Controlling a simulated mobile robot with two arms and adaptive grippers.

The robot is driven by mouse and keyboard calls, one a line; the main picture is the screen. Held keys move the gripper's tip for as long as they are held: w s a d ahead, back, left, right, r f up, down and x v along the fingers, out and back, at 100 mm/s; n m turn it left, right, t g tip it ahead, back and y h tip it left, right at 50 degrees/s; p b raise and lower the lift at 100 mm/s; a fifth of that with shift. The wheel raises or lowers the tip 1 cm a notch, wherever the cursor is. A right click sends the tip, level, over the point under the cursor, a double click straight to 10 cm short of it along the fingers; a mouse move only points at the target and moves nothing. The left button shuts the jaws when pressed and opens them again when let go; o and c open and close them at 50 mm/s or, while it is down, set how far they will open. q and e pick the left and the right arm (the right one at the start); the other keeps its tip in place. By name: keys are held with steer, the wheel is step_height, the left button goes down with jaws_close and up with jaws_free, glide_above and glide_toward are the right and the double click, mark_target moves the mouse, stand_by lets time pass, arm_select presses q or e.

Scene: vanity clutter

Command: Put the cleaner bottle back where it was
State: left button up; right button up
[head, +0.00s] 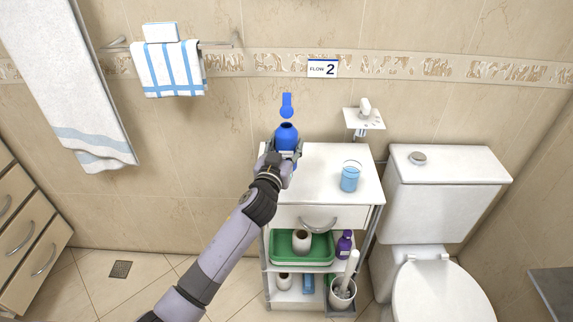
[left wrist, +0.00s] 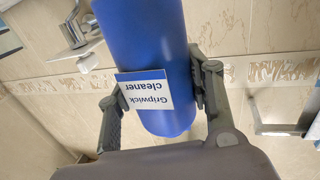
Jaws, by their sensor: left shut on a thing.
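The blue cleaner bottle (head: 287,134) is upright at the back left corner of the white cabinet top (head: 318,190). My left gripper (head: 284,152) is shut around its body. My right gripper is not in view.
A small blue piece (head: 287,105) shows just above the bottle. A glass of blue liquid (head: 349,178) stands at the cabinet's right side. The front of the top is clear. A white wall fixture (head: 364,116) and the toilet tank (head: 446,190) are to the right.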

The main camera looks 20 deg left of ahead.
arm_select(q)
steer(key=shift+f, duration=0.95)
step_height(320, 180, down, 4)
steer(key=shift+r+b, duration=0.25)
steer(key=shift+b, duration=0.45)
steer(key=shift+f, duration=0.4)
steer(key=shift+f+b, duration=0.2)
steer(key=shift+b, duration=0.1)
steer(key=o, duration=1.5)
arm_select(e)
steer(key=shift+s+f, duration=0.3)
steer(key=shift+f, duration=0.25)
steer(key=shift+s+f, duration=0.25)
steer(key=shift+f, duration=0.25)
